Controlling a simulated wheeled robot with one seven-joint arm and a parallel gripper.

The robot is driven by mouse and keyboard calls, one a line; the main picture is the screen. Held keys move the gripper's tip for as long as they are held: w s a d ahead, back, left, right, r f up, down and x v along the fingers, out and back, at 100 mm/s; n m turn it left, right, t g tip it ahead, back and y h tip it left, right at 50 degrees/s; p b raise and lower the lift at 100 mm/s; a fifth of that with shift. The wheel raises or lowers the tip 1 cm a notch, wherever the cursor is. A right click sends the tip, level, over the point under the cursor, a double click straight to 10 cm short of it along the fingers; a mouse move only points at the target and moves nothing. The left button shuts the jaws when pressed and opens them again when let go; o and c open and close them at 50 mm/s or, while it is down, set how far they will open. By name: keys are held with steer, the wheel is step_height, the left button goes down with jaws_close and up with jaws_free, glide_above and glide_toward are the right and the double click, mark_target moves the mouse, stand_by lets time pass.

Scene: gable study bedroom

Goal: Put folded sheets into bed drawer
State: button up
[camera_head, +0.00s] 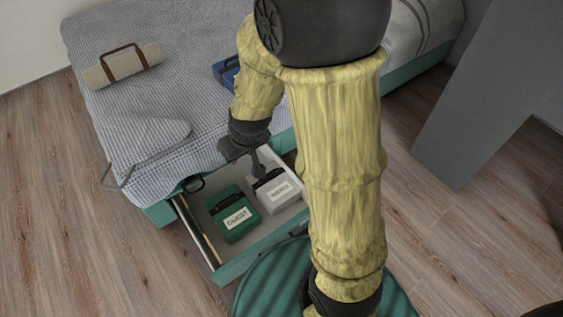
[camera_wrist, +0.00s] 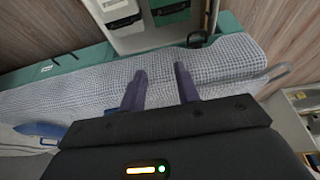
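The bed drawer (camera_head: 268,252) is pulled out from the bed's side. In it lie a green folded bundle (camera_head: 233,212) with a white label reading "GUEST" and a whitish bundle (camera_head: 277,190) with a label too small to read surely. Both also show at the top of the wrist view, the whitish one (camera_wrist: 115,12) left of the green one (camera_wrist: 172,14). A blue bundle (camera_head: 224,71) lies on the bed, partly hidden by my arm. My gripper (camera_head: 257,163) is over the bed-side end of the drawer. In the wrist view its fingers (camera_wrist: 162,72) are apart with nothing between them.
The bed (camera_head: 190,50) has a grey-white woven cover. A beige roll with brown straps (camera_head: 122,64) and a grey padded piece with a wire loop (camera_head: 150,137) lie on it. A grey panel (camera_head: 475,110) stands at right. Wood floor (camera_head: 70,230) is clear at left.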

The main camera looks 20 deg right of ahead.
steer(key=s+d+r+m+g+h, duration=0.1)
steer(key=s+d+r+m, duration=0.2)
steer(key=s+d, duration=0.4)
steer(key=shift+s+r, duration=0.3)
steer(key=shift+s, duration=0.8)
